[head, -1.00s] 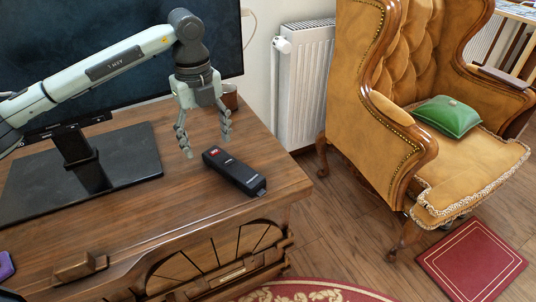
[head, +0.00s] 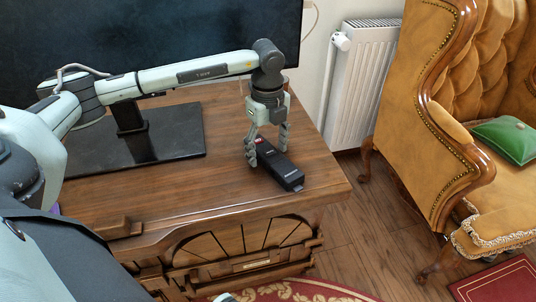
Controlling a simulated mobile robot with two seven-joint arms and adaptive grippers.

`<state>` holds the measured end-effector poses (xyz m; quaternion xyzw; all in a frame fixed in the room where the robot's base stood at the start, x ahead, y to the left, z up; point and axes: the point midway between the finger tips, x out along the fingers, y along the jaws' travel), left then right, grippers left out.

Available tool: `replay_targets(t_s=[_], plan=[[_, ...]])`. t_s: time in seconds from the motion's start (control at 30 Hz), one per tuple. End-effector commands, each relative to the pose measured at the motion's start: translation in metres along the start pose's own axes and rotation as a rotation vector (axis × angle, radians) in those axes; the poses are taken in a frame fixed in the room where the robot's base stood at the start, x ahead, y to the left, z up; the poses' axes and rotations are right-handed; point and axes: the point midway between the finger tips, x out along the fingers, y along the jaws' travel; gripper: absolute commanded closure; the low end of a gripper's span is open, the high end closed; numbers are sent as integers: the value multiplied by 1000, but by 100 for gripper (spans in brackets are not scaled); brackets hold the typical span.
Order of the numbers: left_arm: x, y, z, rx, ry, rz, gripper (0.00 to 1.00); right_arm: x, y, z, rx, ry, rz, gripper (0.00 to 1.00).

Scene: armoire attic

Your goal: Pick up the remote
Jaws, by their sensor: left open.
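The black remote (head: 280,168) lies flat on the wooden cabinet top, near its right front corner. It has a small red mark at its far end. My left gripper (head: 268,156) points down over the far end of the remote. Its fingers are open, one on each side of that end, close to the cabinet top. I cannot tell whether they touch the remote.
The wooden cabinet (head: 180,204) carries a large dark screen (head: 150,35) on a black stand (head: 180,136) behind my left arm. A white radiator (head: 362,85) and a tan armchair (head: 440,120) with a green cushion (head: 508,138) stand to the right.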

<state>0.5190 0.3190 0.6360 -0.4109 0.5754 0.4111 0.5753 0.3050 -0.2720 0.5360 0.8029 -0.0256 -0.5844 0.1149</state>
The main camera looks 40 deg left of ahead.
Motion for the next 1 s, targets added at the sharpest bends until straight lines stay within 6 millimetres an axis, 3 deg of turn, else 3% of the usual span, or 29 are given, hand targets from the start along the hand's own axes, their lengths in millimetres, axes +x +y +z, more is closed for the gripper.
replay_targets(t_s=[0.13,0.57,1.0], plan=[[0,0,0,0,0,0,35,0,1,0,2,-1,2,60],[-1,0,0,0,0,0,89,0,2,1,3,-2,3,60],[-10,-1,0,0,-1,-3,90,0,1,1,2,-2,2,60]])
